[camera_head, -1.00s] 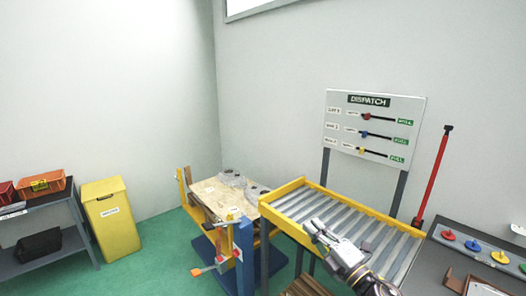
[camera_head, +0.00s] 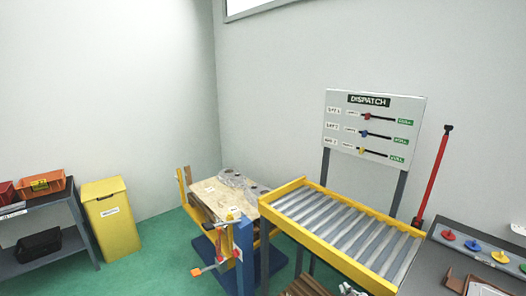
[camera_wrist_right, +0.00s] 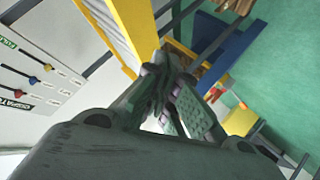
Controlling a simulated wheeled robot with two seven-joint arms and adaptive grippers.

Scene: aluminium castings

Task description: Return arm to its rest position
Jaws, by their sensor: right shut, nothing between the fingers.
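My right gripper (camera_wrist_right: 168,98) fills the middle of the right wrist view. Its fingers are together with nothing held between them. Beyond the fingers are the yellow edge of the roller conveyor (camera_wrist_right: 136,30), a blue post and the green floor. My left gripper is not in either view.
The dispatch board (camera_head: 373,130) stands behind the conveyor. A lift table (camera_head: 217,197) carries grey castings (camera_head: 232,178). A red pole (camera_head: 433,178) stands at right, near a grey bench (camera_head: 455,262) with coloured knobs. A yellow bin (camera_head: 112,219) and shelf (camera_head: 65,193) stand at left.

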